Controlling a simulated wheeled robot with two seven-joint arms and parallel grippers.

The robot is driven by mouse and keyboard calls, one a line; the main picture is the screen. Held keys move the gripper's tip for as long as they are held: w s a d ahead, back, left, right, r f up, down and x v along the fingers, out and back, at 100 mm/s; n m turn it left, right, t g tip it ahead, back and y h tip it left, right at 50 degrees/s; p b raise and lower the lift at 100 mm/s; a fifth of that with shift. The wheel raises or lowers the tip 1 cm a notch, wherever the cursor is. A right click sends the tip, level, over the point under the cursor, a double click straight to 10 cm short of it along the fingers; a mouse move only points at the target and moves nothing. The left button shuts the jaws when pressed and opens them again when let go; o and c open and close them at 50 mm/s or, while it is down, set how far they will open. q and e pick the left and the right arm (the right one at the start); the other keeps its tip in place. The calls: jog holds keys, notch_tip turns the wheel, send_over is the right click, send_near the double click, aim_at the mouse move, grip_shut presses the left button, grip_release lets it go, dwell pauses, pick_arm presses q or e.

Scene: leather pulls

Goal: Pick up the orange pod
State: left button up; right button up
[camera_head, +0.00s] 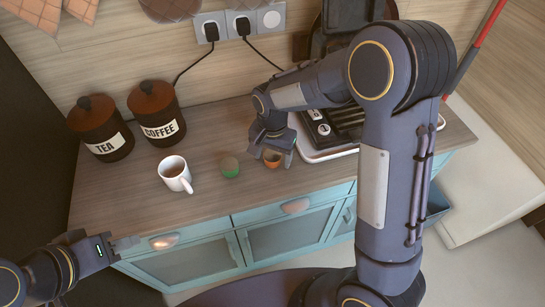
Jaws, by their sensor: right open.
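The orange pod (272,159) stands on the wooden counter (215,135), left of the coffee machine. My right gripper (272,153) reaches down over it, open, with a fingertip showing on each side of the pod. I cannot tell whether the fingers touch it. The pod's top is partly hidden by the gripper. My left gripper (122,245) is low at the left, in front of the cabinet's edge and away from the pods. Its jaw gap does not show clearly.
TEA (101,127) and COFFEE (157,113) canisters stand at the back left. The coffee machine (345,122) on its white-edged tray is close on the right. The counter's front strip is clear.

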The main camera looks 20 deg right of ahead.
aim_at(274, 155)
jog(key=c, duration=1)
jog(key=shift+r, duration=0.15)
jog(key=shift+c, duration=0.2)
jog(key=shift+w+r, duration=0.1)
jog(key=shift+r, duration=0.45)
jog(key=r, duration=0.2)
jog(key=shift+s+d+r, duration=0.2)
jog(key=shift+s+r, duration=0.05)
jog(key=shift+r, duration=0.05)
jog(key=s+d+r+b, duration=0.2)
jog(key=s+d+r, duration=0.7)
jog(key=shift+s+d, duration=0.25)
jog(key=shift+d, duration=0.15)
